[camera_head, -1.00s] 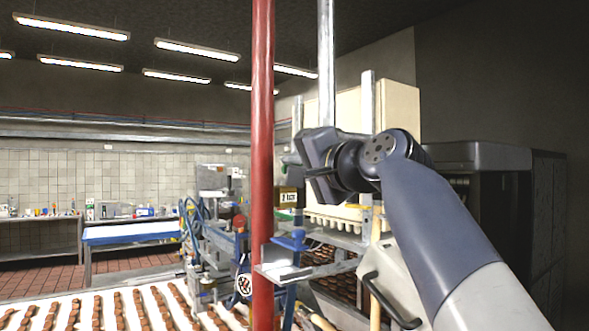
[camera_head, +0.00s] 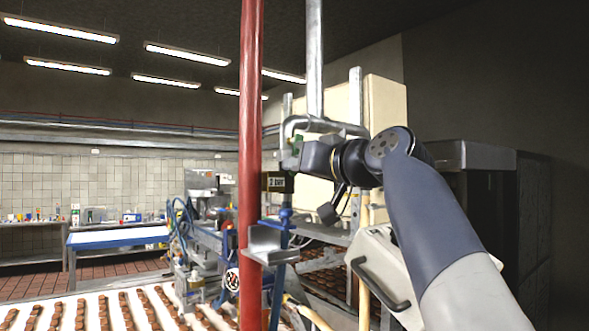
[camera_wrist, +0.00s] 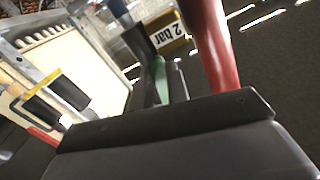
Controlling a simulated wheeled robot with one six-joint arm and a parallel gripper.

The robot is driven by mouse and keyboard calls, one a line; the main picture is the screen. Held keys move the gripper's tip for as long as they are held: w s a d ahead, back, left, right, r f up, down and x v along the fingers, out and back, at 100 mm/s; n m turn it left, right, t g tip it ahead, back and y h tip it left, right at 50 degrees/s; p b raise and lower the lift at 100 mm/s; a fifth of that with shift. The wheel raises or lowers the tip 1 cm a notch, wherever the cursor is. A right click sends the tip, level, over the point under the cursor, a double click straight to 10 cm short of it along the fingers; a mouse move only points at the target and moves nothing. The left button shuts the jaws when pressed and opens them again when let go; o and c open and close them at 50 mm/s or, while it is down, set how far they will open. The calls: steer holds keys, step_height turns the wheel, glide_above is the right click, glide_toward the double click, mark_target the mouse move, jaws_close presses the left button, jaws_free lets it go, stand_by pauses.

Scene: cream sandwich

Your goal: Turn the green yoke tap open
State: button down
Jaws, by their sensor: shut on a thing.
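The green yoke tap (camera_head: 297,146) shows only as a small patch at the tip of my gripper (camera_head: 299,155), in front of the bent silver pipe. In the wrist view, a green piece (camera_wrist: 160,80) sits between the dark fingers of my gripper (camera_wrist: 160,72). My gripper is shut on this green piece. Most of the tap is hidden by the fingers, so I cannot tell how far it is turned.
A red upright pipe (camera_head: 250,120) stands just left of my gripper. A "2 bar" sign (camera_head: 278,182) and a blue tap (camera_head: 286,214) are below it. A silver pipe (camera_head: 315,60) drops from above. A cream cabinet (camera_head: 385,105) stands behind.

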steer(key=shift+w+d+f+n, duration=0.1)
steer(key=shift+w+d+n, duration=0.1)
steer(key=shift+n, duration=0.35)
steer(key=shift+w+d+f+n, duration=0.1)
steer(key=shift+w+d+n, duration=0.1)
steer(key=shift+n, duration=0.35)
steer(key=shift+r, duration=0.1)
steer(key=c, duration=1.4)
jaws_free()
steer(key=shift+o, duration=0.2)
steer(key=shift+s+d, duration=0.1)
steer(key=b+v, duration=0.3)
steer(key=v, duration=0.7)
steer(key=shift+s+d+b, duration=0.25)
steer(key=shift+s+b, duration=0.05)
steer(key=shift+b, duration=0.1)
